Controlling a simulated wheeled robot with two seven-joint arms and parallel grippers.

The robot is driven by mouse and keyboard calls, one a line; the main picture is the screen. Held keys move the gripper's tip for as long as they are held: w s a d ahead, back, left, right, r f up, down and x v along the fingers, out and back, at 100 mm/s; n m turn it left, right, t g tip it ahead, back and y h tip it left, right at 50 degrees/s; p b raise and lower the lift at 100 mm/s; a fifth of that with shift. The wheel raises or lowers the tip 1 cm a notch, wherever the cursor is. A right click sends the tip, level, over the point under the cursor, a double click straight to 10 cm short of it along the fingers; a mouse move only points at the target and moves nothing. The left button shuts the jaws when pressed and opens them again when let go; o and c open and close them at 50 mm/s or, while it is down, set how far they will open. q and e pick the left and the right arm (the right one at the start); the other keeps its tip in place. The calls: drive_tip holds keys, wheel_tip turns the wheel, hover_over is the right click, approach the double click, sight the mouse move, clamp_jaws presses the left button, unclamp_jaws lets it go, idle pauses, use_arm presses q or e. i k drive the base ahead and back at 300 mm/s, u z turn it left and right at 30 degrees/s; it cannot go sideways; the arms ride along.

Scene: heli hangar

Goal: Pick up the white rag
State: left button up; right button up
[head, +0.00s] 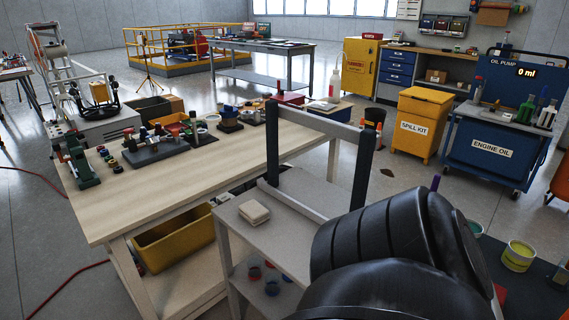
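A folded off-white cloth, which looks like the white rag (254,212), lies flat on the top shelf of a small grey cart (288,238). It is near the shelf's left side, and nothing touches it from above. A large black rounded part, apparently a link of my own arm, fills the lower right and hides the cart's right side. Neither of my grippers shows in the head view.
The cart has an upright frame with dark posts and a grey crossbar (320,121). A wooden workbench (120,205) with tools stands left of it, a yellow bin (175,245) below. A yellow spill kit (420,125) and blue engine oil cart (490,155) stand right.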

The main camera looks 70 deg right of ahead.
sight(251, 211)
drive_tip(key=z, duration=1.4)
drive_tip(key=i, duration=1)
